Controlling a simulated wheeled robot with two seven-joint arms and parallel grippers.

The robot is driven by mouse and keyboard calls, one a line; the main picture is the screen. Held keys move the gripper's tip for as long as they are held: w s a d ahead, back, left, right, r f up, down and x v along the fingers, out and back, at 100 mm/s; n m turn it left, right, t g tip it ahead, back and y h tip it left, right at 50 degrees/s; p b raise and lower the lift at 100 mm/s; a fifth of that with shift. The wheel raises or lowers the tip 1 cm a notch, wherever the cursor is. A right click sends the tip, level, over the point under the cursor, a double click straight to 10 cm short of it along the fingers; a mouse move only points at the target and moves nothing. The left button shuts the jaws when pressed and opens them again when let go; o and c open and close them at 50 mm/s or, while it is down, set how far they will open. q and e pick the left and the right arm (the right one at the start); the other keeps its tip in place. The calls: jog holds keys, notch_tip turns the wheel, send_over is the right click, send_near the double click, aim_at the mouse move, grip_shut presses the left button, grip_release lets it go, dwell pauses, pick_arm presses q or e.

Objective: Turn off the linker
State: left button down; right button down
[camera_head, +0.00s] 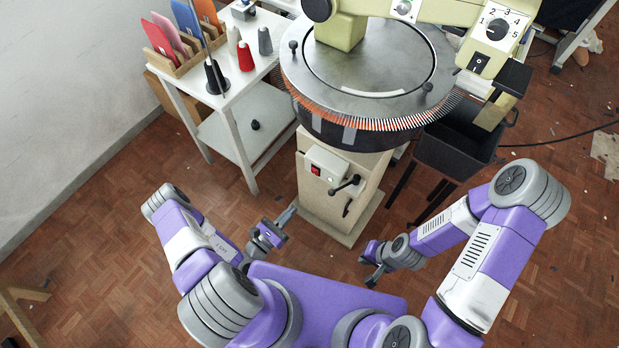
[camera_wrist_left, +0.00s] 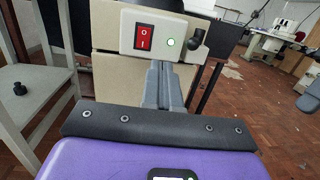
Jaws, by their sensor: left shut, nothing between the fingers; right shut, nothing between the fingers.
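The linker (camera_head: 366,75) is a round machine with a ring of needles on a cream pedestal. A pale switch box (camera_head: 325,166) on the pedestal's front carries a red rocker switch (camera_head: 316,170). In the left wrist view the red switch (camera_wrist_left: 143,37) shows I and O marks, with a lit green lamp (camera_wrist_left: 169,42) beside it. I cannot tell which side is pressed. My left gripper (camera_head: 292,210) is shut and empty, below and in front of the box; its fingers (camera_wrist_left: 160,68) appear below the switch, apart from it. My right gripper (camera_head: 372,280) is shut and empty, lower right of the pedestal.
A black-handled crank (camera_head: 345,186) sticks out beside the box. A white side table (camera_head: 212,90) with yarn cones stands left. A black bin (camera_head: 455,150) stands right. Another control box with a numbered dial (camera_head: 498,29) is above. Floor around the pedestal's front is clear.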

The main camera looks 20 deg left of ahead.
aim_at(315, 171)
pick_arm(q)
jog(key=shift+w+a+f+n+t+y, duration=0.15)
jog(key=shift+a+n+y, duration=0.1)
jog(key=shift+a+y, duration=0.15)
jog(key=shift+s+a+f+n+t+y, duration=0.15)
jog(key=shift+a+n+y, duration=0.1)
jog(key=shift+a+y, duration=0.15)
jog(key=shift+w+r, duration=0.1)
jog(key=b+x, duration=0.3)
jog(key=x, duration=1.1)
